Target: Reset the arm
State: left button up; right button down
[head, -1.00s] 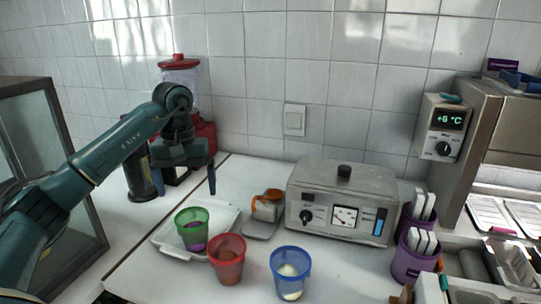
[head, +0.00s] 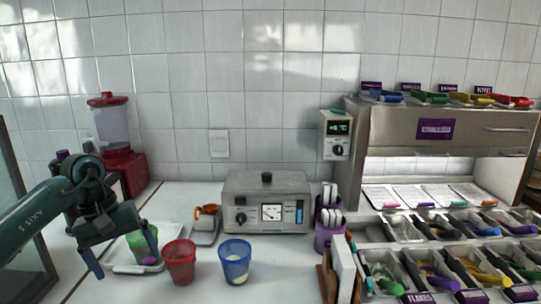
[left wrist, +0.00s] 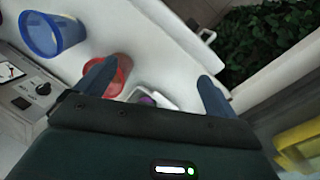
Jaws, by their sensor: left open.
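My left gripper (head: 126,262) is on the left of the head view, its fingers apart and nothing between them. It hangs in front of the green cup (head: 138,246), which stands on a white tray (head: 118,266) and is partly hidden by it. In the left wrist view, the two spread fingers (left wrist: 154,85) show above the counter, with the red cup (left wrist: 122,72) partly behind one finger. My right gripper does not show.
A red cup (head: 179,262) and a blue cup (head: 235,262) stand on the counter. Behind are a steel machine (head: 266,187) and a red blender (head: 122,160). Topping bins (head: 400,228) fill the right. Some counter front of the machine is clear.

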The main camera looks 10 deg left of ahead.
pick_arm(q)
jog(key=d+f+n+h, duration=0.2)
jog(key=d+f+h, duration=0.25)
jog(key=d, duration=0.65)
jog(key=s+d+r+n+t+h+p, duration=0.15)
jog(key=d+n+t+h, duration=0.25)
jog(key=d+n+h, duration=0.55)
jog(key=s+d+r+n+t+h+p, duration=0.1)
jog(key=s+d+n+t+h, duration=0.2)
jog(key=d+n, duration=0.75)
jog(key=s+a+f+m+t+y, duration=0.1)
jog(key=s+a+f+m+y, duration=0.2)
jog(key=m, duration=0.7)
jog(key=s+a+f+m+t+y+p, duration=0.1)
jog(key=s+a+f+m+y, duration=0.3)
jog(key=f+m+y, duration=0.3)
jog(key=s+a+f+m+t+y+p, duration=0.1)
jog(key=s+a+f+m+y, duration=0.2)
jog(key=s+f+m+y, duration=0.3)
notch_tip(320, 180, down, 4)
jog(key=m, duration=0.8)
jog(key=shift+a, duration=0.2)
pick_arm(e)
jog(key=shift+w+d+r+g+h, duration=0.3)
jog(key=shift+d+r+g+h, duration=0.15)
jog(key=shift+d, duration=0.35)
